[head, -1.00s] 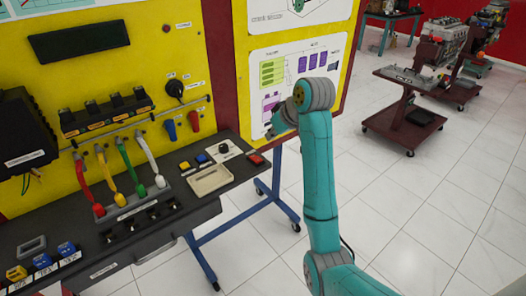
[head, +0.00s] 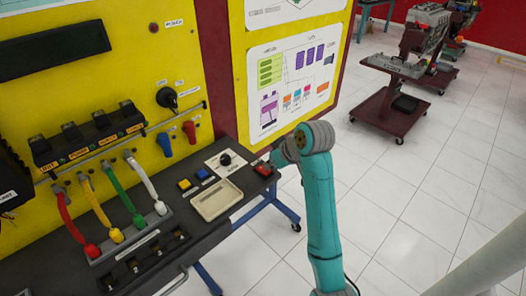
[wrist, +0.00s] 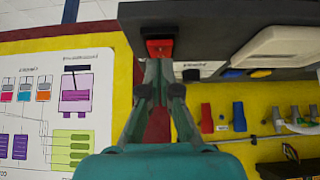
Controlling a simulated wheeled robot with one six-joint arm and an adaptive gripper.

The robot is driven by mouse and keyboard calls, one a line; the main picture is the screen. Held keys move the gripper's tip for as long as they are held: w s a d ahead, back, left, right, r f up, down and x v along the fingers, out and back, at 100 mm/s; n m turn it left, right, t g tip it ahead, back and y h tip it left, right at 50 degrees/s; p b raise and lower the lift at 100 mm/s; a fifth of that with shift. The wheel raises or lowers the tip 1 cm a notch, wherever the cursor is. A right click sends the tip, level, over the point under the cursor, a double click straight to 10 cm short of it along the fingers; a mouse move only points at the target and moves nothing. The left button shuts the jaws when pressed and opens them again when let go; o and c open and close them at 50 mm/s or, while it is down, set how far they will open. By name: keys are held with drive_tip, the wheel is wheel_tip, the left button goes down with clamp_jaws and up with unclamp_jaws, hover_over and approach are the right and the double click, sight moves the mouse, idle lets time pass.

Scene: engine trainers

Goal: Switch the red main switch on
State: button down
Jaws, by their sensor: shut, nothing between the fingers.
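The red main switch (head: 263,169) is a small red rocker in a dark housing on the bench top, at its right end. In the wrist view the red switch (wrist: 160,48) sits at the top centre, straight beyond my fingertips. My gripper (wrist: 158,66) is shut and empty, its tips at the near edge of the red part. Whether they touch it I cannot tell. In the head view my gripper is mostly hidden by my wrist, just right of the switch. The switch's on or off position is not clear.
A black rotary knob (head: 225,159), a yellow button (head: 184,184), a blue button (head: 202,174) and a beige tray (head: 216,210) are left of the switch. Coloured cables cross the bench further left. The yellow panel (head: 185,70) rises behind.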

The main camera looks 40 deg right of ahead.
drive_tip(key=shift+s+f, duration=0.1)
drive_tip(key=shift+f, duration=0.5)
drive_tip(key=shift+f, duration=0.1)
drive_tip(key=shift+s+f+t, duration=0.1)
drive_tip(key=shift+f+t, duration=0.2)
drive_tip(key=shift+t, duration=0.2)
drive_tip(key=shift+r, duration=0.2)
drive_tip(key=shift+r, duration=0.7)
